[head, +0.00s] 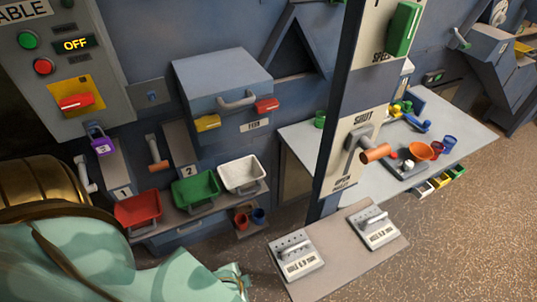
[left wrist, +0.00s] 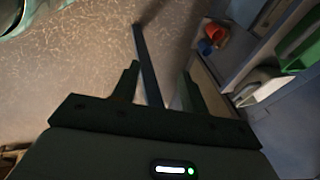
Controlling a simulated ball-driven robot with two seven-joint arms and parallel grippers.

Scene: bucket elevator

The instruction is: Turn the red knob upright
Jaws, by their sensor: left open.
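The red knob (head: 76,101) sits on a yellow plate (head: 57,88) on the grey control panel at the upper left of the head view. Its bar lies nearly level across the plate, not upright. My left arm covers the lower left of the head view, well below and apart from the knob. My right gripper is in neither view.
The panel also has a green button (head: 27,40), a red button (head: 43,66) and an OFF display (head: 75,44). A purple padlock (head: 102,146) hangs below it. Red (head: 138,209), green (head: 196,188) and white (head: 241,174) bins stand right of my arm. A post (head: 345,110) rises at centre.

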